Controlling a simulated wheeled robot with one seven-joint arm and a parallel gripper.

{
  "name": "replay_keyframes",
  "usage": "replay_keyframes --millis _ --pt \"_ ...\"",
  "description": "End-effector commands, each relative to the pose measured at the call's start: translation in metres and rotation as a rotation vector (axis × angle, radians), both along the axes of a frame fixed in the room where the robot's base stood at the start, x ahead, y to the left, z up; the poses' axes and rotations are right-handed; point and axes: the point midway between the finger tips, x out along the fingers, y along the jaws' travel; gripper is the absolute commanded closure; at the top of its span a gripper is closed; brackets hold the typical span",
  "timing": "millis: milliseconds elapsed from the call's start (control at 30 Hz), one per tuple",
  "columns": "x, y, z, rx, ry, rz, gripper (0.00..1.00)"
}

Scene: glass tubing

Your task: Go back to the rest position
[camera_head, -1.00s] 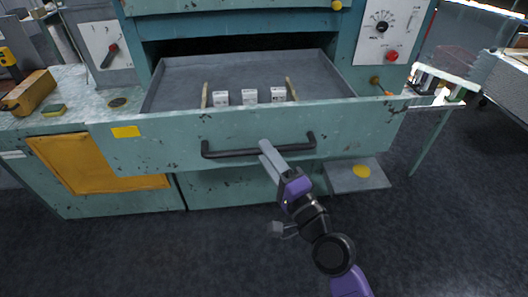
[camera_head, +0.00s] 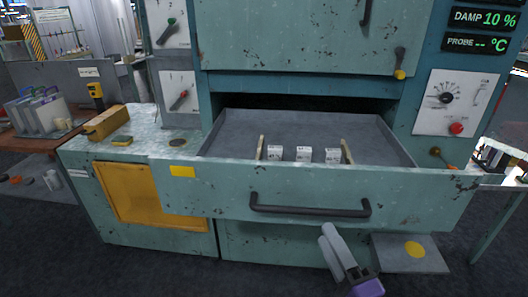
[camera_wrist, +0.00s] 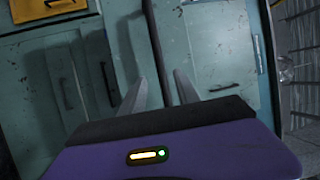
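My gripper (camera_head: 331,236) is below the right part of the black drawer handle (camera_head: 310,207), apart from it in the picture. The teal drawer (camera_head: 410,198) stands pulled out from the worn cabinet. Three small white boxes (camera_head: 304,154) stand in a row inside it between two light strips.
A grey plate with a yellow disc (camera_head: 414,249) juts out low at the right. Dark floor lies in front.

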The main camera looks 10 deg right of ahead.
Motion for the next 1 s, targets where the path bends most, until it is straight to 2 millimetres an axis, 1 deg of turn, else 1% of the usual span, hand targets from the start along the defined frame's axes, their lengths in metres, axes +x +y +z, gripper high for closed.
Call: replay_keyframes --millis 67,200,267,367,467,567,700,867,900,1000 --pt "0.000 -0.001 0.001 -0.022 -0.005 -0.010 0.62" --pt "-0.004 -0.012 0.013 -0.198 -0.046 -0.095 0.62" --pt "-0.015 -0.016 0.011 -0.303 -0.046 -0.141 0.62" --pt "-0.040 -0.020 0.001 -0.484 -0.027 -0.203 0.62" --pt "-0.067 -0.021 -0.010 -0.646 0.001 -0.245 0.62" --pt "-0.098 -0.020 -0.022 -0.812 0.033 -0.270 0.62" --pt "-0.148 -0.014 -0.037 -1.051 0.083 -0.274 0.62" --pt "-0.204 -0.005 -0.049 -1.289 0.134 -0.231 0.62" --pt "-0.218 -0.002 -0.051 -1.340 0.146 -0.213 0.62" --pt "-0.250 0.005 -0.057 -1.442 0.177 -0.160 0.62"
